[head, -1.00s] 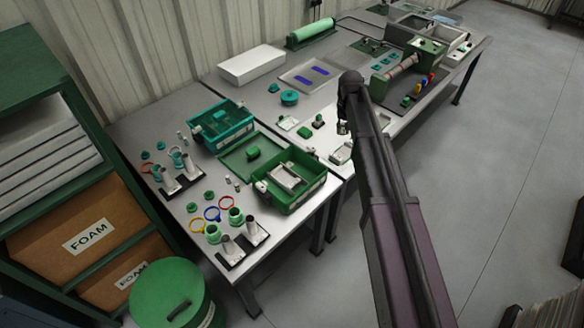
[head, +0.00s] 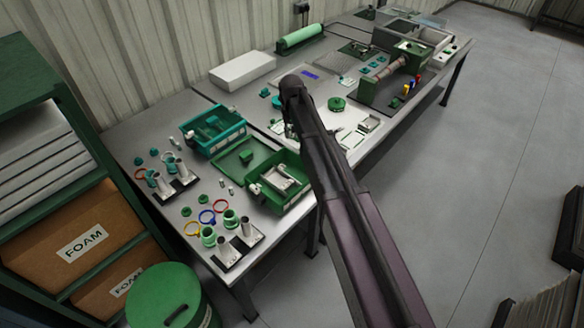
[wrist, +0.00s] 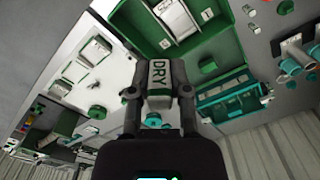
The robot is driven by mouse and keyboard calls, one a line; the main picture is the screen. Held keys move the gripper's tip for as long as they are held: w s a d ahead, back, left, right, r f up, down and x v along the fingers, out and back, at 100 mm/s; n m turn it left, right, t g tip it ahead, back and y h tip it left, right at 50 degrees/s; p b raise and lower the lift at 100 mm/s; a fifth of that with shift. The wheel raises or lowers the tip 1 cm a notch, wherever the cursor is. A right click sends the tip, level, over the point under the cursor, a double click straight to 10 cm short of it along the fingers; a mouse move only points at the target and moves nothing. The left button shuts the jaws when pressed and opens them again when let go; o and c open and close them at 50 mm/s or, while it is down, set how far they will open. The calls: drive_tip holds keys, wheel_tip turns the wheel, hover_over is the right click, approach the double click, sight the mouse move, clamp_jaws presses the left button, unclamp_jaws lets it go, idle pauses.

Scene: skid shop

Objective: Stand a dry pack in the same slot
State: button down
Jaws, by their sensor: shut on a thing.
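My gripper (wrist: 159,98) is shut on a small pale pack marked DRY (wrist: 159,74), which shows between the two fingers in the wrist view. In the head view the gripper is largely hidden behind my arm, above the bench to the right of the cases. The open green case (head: 292,203) stands on the near bench with a pale metal part in it. It also shows at the top of the wrist view (wrist: 217,50). The pack is apart from the case. I cannot make out a particular slot inside it.
An open teal case (head: 212,146) stands behind the green case. Metal cylinders, coloured rings and green caps crowd the bench's left part. A white box (head: 242,72) and a green roll (head: 300,37) lie at the back. A green drum (head: 165,297) stands in front.

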drive_tip(key=shift+s+d+r, duration=0.1)
drive_tip(key=shift+d, duration=0.05)
wheel_tip(320, 180, down, 18)
drive_tip(key=d+m+b, duration=0.1)
drive_tip(key=m+b, duration=0.9)
drive_tip(key=b, duration=0.8)
drive_tip(key=shift+w+d+m, duration=0.15)
drive_tip(key=shift+w+m, duration=0.1)
drive_tip(key=shift+m, duration=0.15)
drive_tip(key=shift+f, duration=0.2)
wheel_tip(320, 180, down, 10)
drive_tip(key=b, duration=1)
drive_tip(key=shift+f+b, duration=0.15)
drive_tip(key=shift+b, duration=0.15)
